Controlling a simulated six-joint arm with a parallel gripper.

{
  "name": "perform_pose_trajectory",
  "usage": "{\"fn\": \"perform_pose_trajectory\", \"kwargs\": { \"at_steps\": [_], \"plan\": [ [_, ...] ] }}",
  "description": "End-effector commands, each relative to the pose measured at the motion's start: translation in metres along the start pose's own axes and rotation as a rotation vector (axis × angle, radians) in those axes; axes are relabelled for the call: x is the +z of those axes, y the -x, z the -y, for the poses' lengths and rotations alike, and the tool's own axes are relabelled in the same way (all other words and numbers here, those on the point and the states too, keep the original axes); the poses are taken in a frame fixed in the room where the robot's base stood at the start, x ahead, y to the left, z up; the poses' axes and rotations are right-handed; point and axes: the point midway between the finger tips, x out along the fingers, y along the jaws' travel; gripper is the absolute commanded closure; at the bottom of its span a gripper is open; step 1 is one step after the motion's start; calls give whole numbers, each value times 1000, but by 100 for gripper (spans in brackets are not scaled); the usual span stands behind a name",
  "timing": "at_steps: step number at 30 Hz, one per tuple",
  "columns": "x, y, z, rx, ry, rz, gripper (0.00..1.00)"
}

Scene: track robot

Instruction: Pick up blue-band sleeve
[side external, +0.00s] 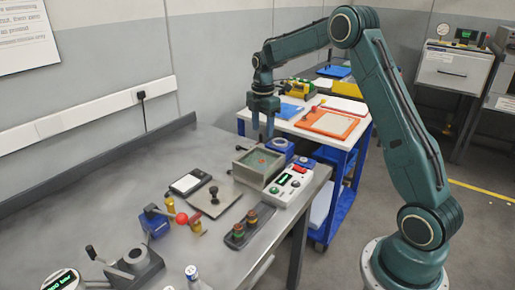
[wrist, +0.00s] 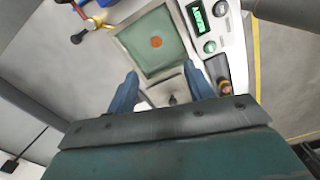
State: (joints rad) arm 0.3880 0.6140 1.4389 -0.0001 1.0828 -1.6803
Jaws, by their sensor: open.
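My gripper (side external: 262,134) is above the grey open box, near the far end of the bench, with its blue fingers pointing down. In the wrist view my gripper (wrist: 161,75) has its fingers spread apart with nothing held between them. A small white cylinder with a blue band near its top (side external: 192,275) stands at the bottom edge of the side view, partly cut off. It may be the blue-band sleeve, but I cannot tell for sure. It is far from my gripper and I do not make it out in the wrist view.
The grey box (side external: 240,172) has a green floor with an orange disc (wrist: 157,42) on it. A white control box (side external: 288,186) stands beside it. A dark holder (side external: 236,242) carries banded pieces. A red-balled lever (side external: 182,218) stands mid-bench.

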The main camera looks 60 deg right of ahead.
Motion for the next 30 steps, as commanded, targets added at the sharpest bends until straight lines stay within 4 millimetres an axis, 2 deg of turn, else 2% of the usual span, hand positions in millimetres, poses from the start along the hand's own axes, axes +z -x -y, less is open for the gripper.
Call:
{"fn": "perform_pose_trajectory", "kwargs": {
  "at_steps": [14,27,30],
  "plan": [
    [3,-17,-3,-8,18,-1,48],
    [3,-78,-2,-10,17,-1,48],
    [3,-86,-3,-7,17,-1,48]
  ]
}}
